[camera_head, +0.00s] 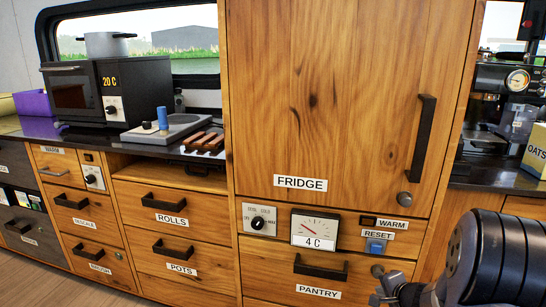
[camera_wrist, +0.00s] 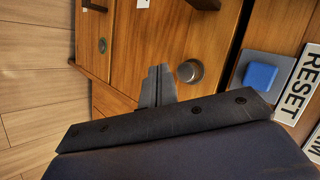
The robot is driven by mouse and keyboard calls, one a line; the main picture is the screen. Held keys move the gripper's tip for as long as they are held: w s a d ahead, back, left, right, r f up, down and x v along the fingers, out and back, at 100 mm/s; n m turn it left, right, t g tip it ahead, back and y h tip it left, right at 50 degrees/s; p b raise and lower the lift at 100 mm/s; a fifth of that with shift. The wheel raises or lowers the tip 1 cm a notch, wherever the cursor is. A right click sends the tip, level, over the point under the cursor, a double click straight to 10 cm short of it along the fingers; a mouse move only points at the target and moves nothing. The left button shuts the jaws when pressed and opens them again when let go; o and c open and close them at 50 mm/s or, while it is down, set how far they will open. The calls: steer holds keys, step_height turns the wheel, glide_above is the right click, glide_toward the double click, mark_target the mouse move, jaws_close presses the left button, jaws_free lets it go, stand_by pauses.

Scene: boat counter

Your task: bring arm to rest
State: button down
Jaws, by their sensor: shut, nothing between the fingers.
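My gripper (camera_wrist: 158,84) shows in the wrist view with its two fingers together and nothing between them. It is in front of the wooden fridge cabinet's lower front, beside a round metal lock (camera_wrist: 190,71). Whether the fingertips touch the wood cannot be told. In the head view my wrist and gripper (camera_head: 384,291) are at the lower right, in front of the pantry drawer (camera_head: 270,270), with part of the arm cut off by the frame.
The blue RESET button (camera_head: 376,246) is close above my gripper; it also shows in the wrist view (camera_wrist: 259,76). The fridge door (camera_head: 330,90) is shut, with a black handle (camera_head: 420,138). An oats box (camera_head: 537,150) stands on the right counter. Open floor (camera_head: 40,280) lies at left.

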steer(key=shift+s+r+p, duration=0.2)
steer(key=shift+s+p, duration=0.15)
steer(key=shift+p, duration=0.9)
steer(key=shift+s+a+f+b, duration=0.1)
steer(key=shift+s+a+b, duration=0.2)
steer(key=shift+s+b, duration=0.5)
steer(key=shift+s+a+f+b, duration=0.1)
steer(key=shift+s+a+b, duration=0.15)
steer(key=shift+s+b, duration=0.55)
steer(key=shift+s+a+f+b, duration=0.1)
steer(key=shift+s+a+b, duration=0.25)
steer(key=shift+s, duration=0.75)
steer(key=shift+w+d+r, duration=0.1)
steer(key=shift+w, duration=0.05)
steer(key=w+d, duration=0.1)
steer(key=w, duration=0.5)
steer(key=shift+d+f, duration=0.25)
steer(key=shift+d, duration=0.1)
steer(key=shift+b, duration=0.6)
